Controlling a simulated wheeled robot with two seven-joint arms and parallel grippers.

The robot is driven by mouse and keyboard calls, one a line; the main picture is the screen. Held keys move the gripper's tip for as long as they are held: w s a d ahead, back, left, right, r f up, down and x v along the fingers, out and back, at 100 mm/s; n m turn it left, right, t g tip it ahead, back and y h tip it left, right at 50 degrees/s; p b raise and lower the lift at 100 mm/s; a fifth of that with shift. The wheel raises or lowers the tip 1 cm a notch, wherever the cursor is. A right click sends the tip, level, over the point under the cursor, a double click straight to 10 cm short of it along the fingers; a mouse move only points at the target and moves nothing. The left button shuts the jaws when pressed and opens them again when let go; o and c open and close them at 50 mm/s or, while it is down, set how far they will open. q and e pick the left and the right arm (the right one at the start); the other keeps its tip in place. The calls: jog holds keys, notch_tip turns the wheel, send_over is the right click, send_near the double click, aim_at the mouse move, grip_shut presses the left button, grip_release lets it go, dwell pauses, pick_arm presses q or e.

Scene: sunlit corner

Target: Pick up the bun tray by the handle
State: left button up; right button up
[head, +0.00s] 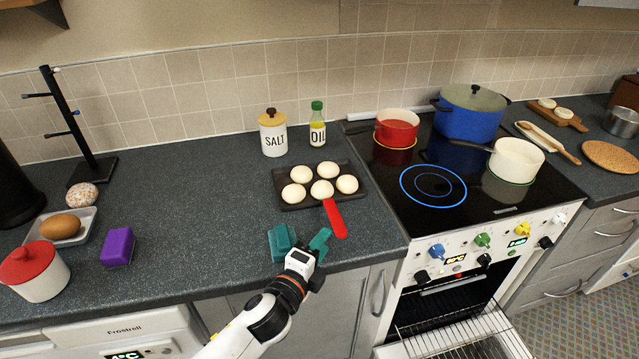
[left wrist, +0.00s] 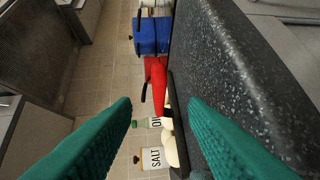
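The bun tray (head: 281,178) is dark and lies flat on the counter, left of the hob, with several pale round buns (head: 322,190) on it. Its red handle (head: 335,219) points toward the counter's front edge. In the left wrist view the red handle (left wrist: 158,88) shows beyond the fingers, near the middle. My left gripper (head: 299,243) is open, its teal fingers spread, at the front edge just short of and left of the handle's end. Nothing is between its fingertips (left wrist: 160,104). My right gripper is not in view.
A salt jar (head: 273,137) and an oil bottle (head: 317,126) stand behind the tray. The hob (head: 432,208) with a red pot (head: 396,128) is to the right. The oven door (head: 455,340) is open below. A purple sponge (head: 117,246) lies left; the counter between is clear.

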aim_at(334, 228)
pick_arm(q)
jog(key=shift+p+x, duration=0.55)
jog(key=shift+x, duration=2.25)
jog(key=shift+s+d, duration=0.1)
jog(key=shift+r, duration=0.1)
grip_shut()
jog(key=shift+r, duration=0.15)
